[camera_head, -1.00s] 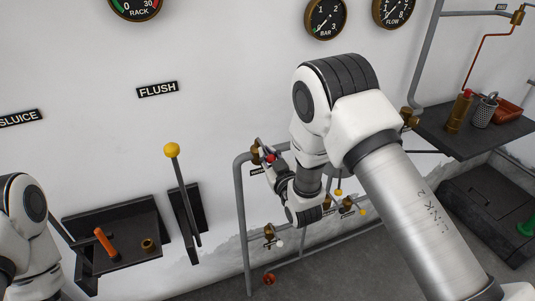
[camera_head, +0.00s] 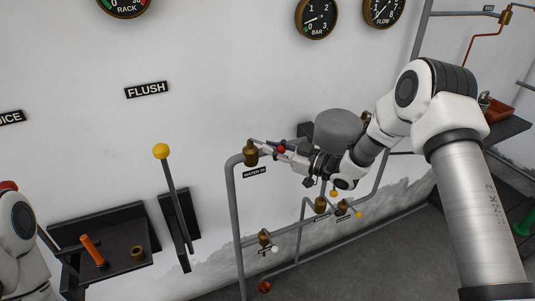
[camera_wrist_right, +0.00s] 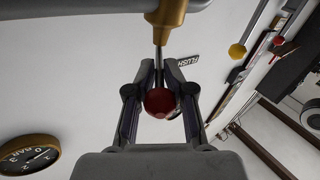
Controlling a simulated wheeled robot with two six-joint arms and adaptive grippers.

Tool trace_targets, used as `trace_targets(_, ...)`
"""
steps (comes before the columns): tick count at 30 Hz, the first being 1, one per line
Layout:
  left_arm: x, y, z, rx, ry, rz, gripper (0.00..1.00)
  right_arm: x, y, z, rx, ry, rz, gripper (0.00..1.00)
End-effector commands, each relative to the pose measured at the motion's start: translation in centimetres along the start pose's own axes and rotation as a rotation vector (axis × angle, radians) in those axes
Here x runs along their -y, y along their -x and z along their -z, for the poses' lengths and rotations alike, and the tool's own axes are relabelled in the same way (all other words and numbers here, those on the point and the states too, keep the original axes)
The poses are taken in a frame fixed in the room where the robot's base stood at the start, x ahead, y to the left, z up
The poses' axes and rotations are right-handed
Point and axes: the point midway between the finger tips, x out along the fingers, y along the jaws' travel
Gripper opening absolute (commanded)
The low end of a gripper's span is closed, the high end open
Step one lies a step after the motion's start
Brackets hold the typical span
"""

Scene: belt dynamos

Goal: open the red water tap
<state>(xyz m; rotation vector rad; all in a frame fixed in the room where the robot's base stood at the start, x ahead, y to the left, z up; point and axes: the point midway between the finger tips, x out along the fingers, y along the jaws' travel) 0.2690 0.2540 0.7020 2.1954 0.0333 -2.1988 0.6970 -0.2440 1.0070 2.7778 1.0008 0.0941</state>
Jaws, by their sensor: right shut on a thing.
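The red water tap has a brass body (camera_head: 251,153) on the grey wall pipe, above a label that seems to read WATER IN. Its lever points right from the body, with a red ball (camera_head: 281,149) on it. My right gripper (camera_head: 277,147) reaches in from the right and is shut on the lever at the ball. In the right wrist view the red ball (camera_wrist_right: 159,103) sits between the gripper's two fingers (camera_wrist_right: 160,82), with the thin stem running to the brass body (camera_wrist_right: 167,14). My left arm shows at the left edge; its gripper is out of view.
Other brass taps, one with a white ball (camera_head: 274,249) and others with yellow balls (camera_head: 333,194), sit lower on the pipes. A yellow-knobbed lever (camera_head: 160,151) and a dark tray (camera_head: 110,262) with an orange handle (camera_head: 93,251) are left. A dark shelf (camera_head: 508,133) is right.

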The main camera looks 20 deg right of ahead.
Motion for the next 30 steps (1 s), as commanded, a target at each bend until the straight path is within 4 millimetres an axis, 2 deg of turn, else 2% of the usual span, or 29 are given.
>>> trace_targets(10,0.0,-0.8,0.0,0.000,0.000,0.000,0.40,-1.3,0.0,-0.4,-0.030,-0.001,0.149,0.00)
trace_targets(25,0.0,-0.9,0.0,0.000,0.000,0.000,0.40,-1.5,-0.1,-0.3,-0.036,-0.002,0.173,0.00)
trace_targets(26,0.0,-0.9,0.0,0.000,0.000,0.000,0.40,-1.5,-0.1,-0.3,-0.037,-0.002,0.173,0.22)
trace_targets(27,0.0,-0.9,0.0,0.000,0.000,0.000,0.40,-1.5,-0.1,-0.3,-0.037,-0.002,0.173,0.34)
trace_targets(30,0.0,-0.9,0.0,0.000,0.000,0.000,0.40,-1.5,-0.1,-0.2,-0.037,-0.002,0.174,0.34)
